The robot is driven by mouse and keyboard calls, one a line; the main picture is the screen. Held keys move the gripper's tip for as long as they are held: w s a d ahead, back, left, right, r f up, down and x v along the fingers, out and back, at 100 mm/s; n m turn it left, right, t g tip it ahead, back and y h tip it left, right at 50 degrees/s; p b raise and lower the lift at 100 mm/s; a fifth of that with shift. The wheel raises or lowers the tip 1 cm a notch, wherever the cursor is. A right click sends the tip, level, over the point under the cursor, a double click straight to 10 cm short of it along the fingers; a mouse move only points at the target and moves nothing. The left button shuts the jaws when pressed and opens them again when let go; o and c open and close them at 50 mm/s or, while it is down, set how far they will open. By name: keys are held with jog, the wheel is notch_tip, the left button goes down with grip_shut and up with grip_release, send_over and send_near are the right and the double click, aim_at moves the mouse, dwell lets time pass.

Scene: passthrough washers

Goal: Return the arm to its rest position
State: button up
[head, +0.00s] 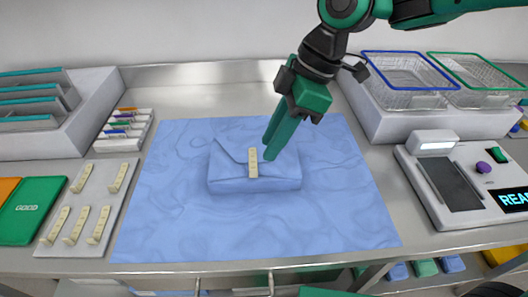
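My arm reaches in from the top right, and its gripper (270,152) points down over the table with green fingers. The fingertips are just right of a cream indicator strip (253,163) on a folded blue wrapped package (282,176). The fingers overlap each other in this view, so I cannot tell whether they are apart or touching. Nothing clearly shows between them. I cannot tell whether the tips touch the package.
The package lies on a blue wrap sheet (340,225). A tray of several strips (88,195) and a green card (32,210) are at left. A device with a screen (455,186) stands at right. Two wire baskets, blue-rimmed (410,97) and green-rimmed (478,96), sit behind it.

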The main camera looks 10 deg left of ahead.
jog(key=w+d+m+t+h, duration=0.1)
jog(key=w+d+m, duration=0.25)
jog(key=d, duration=0.45)
jog(key=w+d+m+t, duration=0.15)
jog(key=d+m, duration=0.25)
jog(key=d, duration=0.4)
jog(key=s+d+f+m+h, duration=0.1)
jog(key=d+m, duration=0.3)
jog(key=d, duration=0.4)
jog(key=s+d+f+m+h, duration=0.1)
jog(key=s+d+m, duration=0.3)
jog(key=d, duration=0.4)
jog(key=s+d+f+m, duration=0.2)
jog(key=d+m, duration=0.3)
jog(key=d, duration=0.3)
jog(key=shift+s+f+m+h, duration=0.15)
jog(key=shift+m+h, duration=0.1)
jog(key=shift+h, duration=0.15)
jog(key=s+d+f+m+g, duration=0.1)
jog(key=s+d+f+m, duration=0.1)
jog(key=s+d+m, duration=0.4)
jog(key=s, duration=0.2)
jog(key=shift+s+d+f, duration=0.2)
jog(key=shift+s+d, duration=0.05)
jog(key=shift+s, duration=0.05)
jog(key=shift+w+f+h, duration=0.25)
jog(key=shift+w+h, duration=0.05)
jog(key=shift+w, duration=0.4)
